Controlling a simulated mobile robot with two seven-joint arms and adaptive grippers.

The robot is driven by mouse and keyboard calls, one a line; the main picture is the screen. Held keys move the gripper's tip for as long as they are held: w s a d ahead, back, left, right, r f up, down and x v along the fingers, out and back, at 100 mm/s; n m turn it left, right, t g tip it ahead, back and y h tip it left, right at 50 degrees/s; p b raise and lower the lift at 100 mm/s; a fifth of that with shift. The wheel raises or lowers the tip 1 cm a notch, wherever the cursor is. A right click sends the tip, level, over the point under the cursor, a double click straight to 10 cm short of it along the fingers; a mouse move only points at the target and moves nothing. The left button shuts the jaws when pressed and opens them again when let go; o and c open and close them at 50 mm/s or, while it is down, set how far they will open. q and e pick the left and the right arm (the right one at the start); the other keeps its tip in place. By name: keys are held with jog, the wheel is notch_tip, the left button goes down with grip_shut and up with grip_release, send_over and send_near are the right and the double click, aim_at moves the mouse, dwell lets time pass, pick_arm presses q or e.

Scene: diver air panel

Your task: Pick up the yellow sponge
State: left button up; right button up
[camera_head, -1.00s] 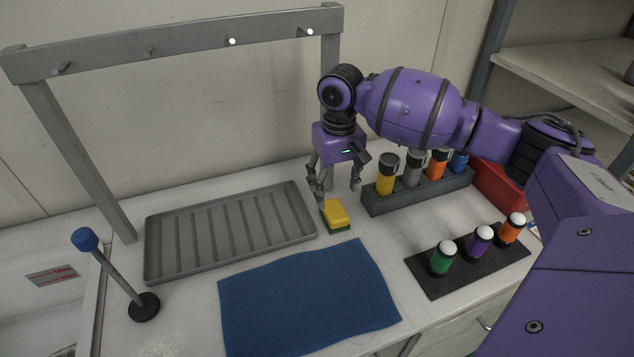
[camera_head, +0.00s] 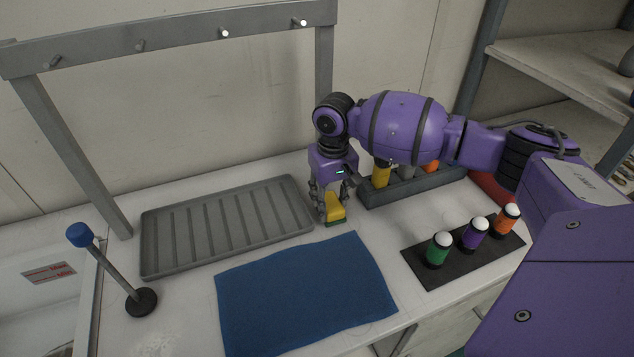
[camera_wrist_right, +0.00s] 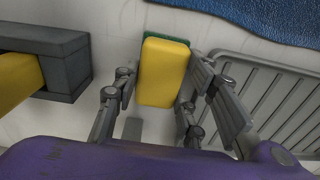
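The yellow sponge (camera_head: 334,208) has a green underside and stands on the white counter between the grey tray and the rack of bottles. My right gripper (camera_head: 331,205) is lowered over it from above, with its fingers on either side. In the right wrist view the sponge (camera_wrist_right: 164,72) lies between the spread fingers of the right gripper (camera_wrist_right: 158,85), with gaps visible beside it. The right gripper is open. My left gripper is not in view.
A grey ribbed tray (camera_head: 150,243) lies left of the sponge, a blue cloth (camera_head: 305,295) in front. A dark rack (camera_head: 415,187) of bottles stands close on the right. A black mat (camera_head: 462,262) holds three small bottles. A blue-topped post (camera_head: 115,270) stands at left.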

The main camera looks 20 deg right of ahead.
aim_at(330, 202)
jog(key=c, duration=0.5)
jog(key=shift+r, duration=0.55)
notch_tip(330, 202, up, 2)
jog(key=shift+r, duration=0.2)
jog(key=s+a+r+p, duration=0.2)
jog(key=s+a+r, duration=0.6)
jog(key=s, duration=0.3)
jog(key=shift+s+r, duration=0.2)
jog(key=shift+r, duration=0.55)
